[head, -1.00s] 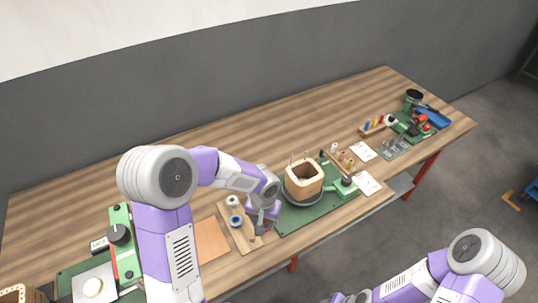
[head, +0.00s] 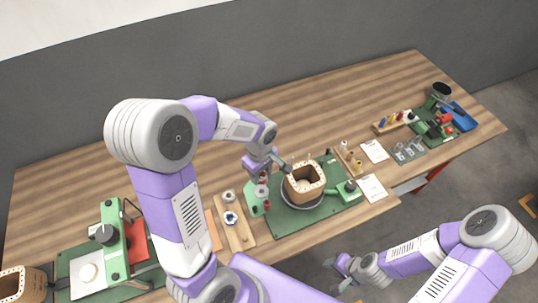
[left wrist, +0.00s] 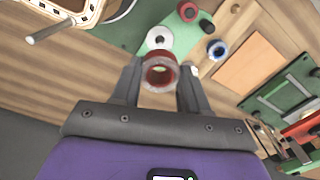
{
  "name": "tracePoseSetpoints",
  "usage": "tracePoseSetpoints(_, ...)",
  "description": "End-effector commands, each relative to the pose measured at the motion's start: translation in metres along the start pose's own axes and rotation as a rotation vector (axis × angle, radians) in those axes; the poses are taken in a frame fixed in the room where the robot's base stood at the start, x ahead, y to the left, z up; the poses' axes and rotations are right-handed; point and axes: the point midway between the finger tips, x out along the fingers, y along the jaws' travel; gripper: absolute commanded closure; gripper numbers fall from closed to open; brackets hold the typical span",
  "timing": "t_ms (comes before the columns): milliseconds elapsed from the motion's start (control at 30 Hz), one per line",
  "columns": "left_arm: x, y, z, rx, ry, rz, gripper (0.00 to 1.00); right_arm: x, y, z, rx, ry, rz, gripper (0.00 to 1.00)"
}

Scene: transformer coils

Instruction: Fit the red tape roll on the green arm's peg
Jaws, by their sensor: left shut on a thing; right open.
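The red tape roll (left wrist: 160,72) is gripped between the two fingertips of my left gripper (left wrist: 159,80), its hole facing the wrist camera. In the head view my left gripper (head: 268,168) is over the green arm (head: 252,194), beside the coil. In the left wrist view a white round part (left wrist: 158,38) shows on the green arm just beyond the roll, and a red part (left wrist: 188,12) sits on it further off. The roll looks apart from the white part; the peg itself I cannot make out. My right gripper (head: 342,274) is open and empty, off the table's front.
The square wooden coil (head: 303,182) with upright pins stands on a green mat (head: 285,220), close right of my left gripper. A wooden board (head: 238,234) left of the green arm holds a white roll (head: 229,196) and a blue roll (head: 231,218). The table behind is clear.

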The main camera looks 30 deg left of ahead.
Motion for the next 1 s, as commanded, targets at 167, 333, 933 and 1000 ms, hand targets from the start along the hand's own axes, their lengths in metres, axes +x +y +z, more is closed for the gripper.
tracePoseSetpoints(167,0.001,-0.001,0.0,-0.033,-0.002,0.001,0.84,0.001,0.001,0.001,0.0,-0.001,0.0,0.57)
tracePoseSetpoints(333,0.01,-0.001,0.0,-0.032,-0.002,0.0,0.84,0.008,0.003,0.0,0.0,-0.002,0.0,0.57)
tracePoseSetpoints(933,0.056,-0.001,0.0,-0.029,-0.002,0.0,0.84,0.042,0.016,-0.001,0.0,-0.001,0.0,0.57)
tracePoseSetpoints(1000,0.057,-0.001,0.0,-0.029,-0.002,0.001,0.84,0.042,0.016,-0.001,0.0,-0.001,0.0,0.57)
